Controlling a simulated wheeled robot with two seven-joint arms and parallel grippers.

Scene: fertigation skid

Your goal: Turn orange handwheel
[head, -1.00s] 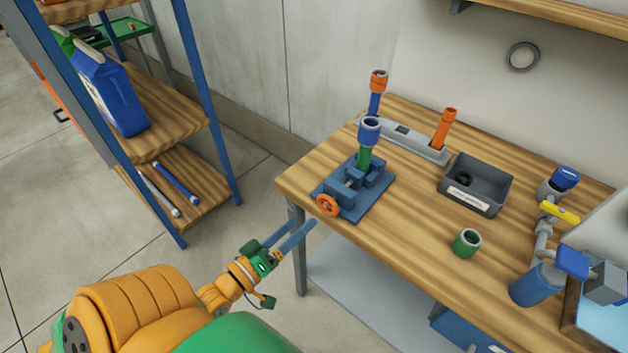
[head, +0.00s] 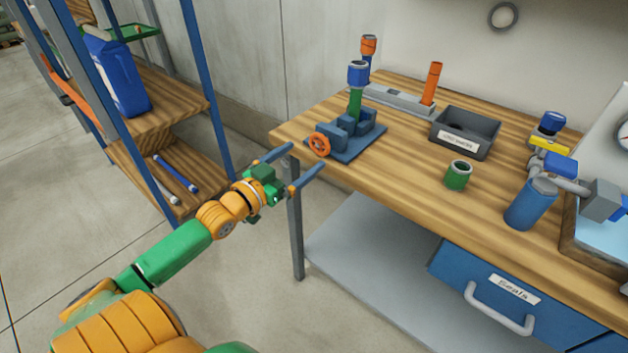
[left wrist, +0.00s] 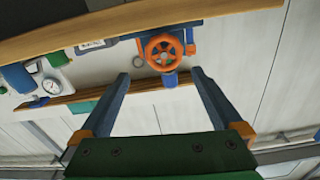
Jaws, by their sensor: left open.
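The orange handwheel (head: 319,145) is on the front left of a blue vise (head: 349,134) at the left end of the wooden workbench. A green tube with a blue cap (head: 356,88) stands upright in the vise. My left gripper (head: 307,157) is open and empty, just off the bench's left edge and short of the handwheel. In the left wrist view the handwheel (left wrist: 164,51) shows ahead, between and beyond the two spread fingertips, not touched. My right gripper is not in view.
The workbench (head: 400,165) also holds a grey bin (head: 465,133), a green ring fitting (head: 458,175), an orange tube (head: 432,83) and a blue-grey pipe assembly (head: 530,203) at right. A shelf rack (head: 213,90) stands at left. Floor between rack and bench is clear.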

